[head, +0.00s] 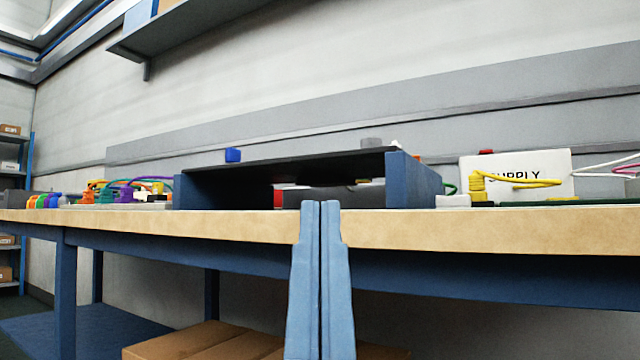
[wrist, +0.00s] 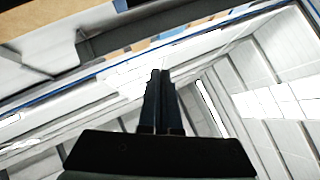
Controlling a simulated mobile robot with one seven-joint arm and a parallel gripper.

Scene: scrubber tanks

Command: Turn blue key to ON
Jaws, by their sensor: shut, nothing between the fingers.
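In the wrist view my gripper (wrist: 158,73) is shut against ceiling and walls, and no key shows there.
The workbench's wooden front edge (head: 480,232) runs across the view. A white SUPPLY box (head: 530,162) with a yellow cable stands right of the console. Coloured cables (head: 130,188) lie to the left. A wall shelf (head: 230,22) hangs above. Cardboard boxes (head: 200,342) lie below the bench.

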